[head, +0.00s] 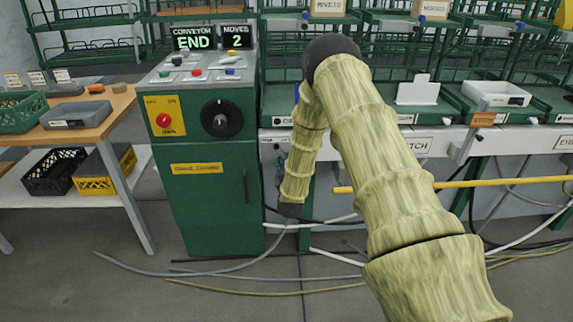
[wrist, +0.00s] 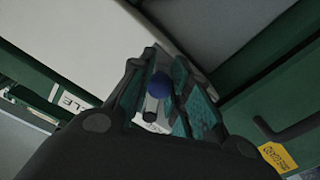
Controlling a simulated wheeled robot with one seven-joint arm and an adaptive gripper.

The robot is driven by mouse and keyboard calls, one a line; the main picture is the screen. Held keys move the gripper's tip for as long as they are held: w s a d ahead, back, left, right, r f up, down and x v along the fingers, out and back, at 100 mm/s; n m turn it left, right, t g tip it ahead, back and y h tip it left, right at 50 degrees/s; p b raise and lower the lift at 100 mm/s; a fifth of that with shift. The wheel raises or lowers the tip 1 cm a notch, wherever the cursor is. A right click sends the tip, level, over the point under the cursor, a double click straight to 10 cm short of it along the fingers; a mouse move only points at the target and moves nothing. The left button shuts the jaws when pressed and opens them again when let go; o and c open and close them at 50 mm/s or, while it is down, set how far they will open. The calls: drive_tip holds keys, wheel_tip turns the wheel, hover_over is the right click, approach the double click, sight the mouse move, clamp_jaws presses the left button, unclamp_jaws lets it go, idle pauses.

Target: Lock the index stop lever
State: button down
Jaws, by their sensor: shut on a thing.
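The index stop lever shows in the wrist view as a round blue knob (wrist: 159,86) on a short pale metal shaft. The knob sits between the teal-padded fingers of my gripper (wrist: 161,78), which is shut on it. The fingers hide part of the shaft and the lever's mount. In the head view my arm bends downward just right of the green control cabinet, at the left end of the conveyor bench. The lever cannot be made out there, and whether it is locked cannot be told.
The green control cabinet (head: 212,200) stands close left of my arm, with lit displays reading END and MOVES 2. The white bench edge (head: 480,140) and a yellow rail (head: 500,181) run to the right. Loose cables (head: 230,268) lie on the floor.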

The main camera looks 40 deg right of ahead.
drive_tip(key=c, duration=1.3)
unclamp_jaws()
drive_tip(key=shift+s, duration=0.1)
drive_tip(key=v, duration=1.2)
drive_tip(key=shift+f, duration=0.15)
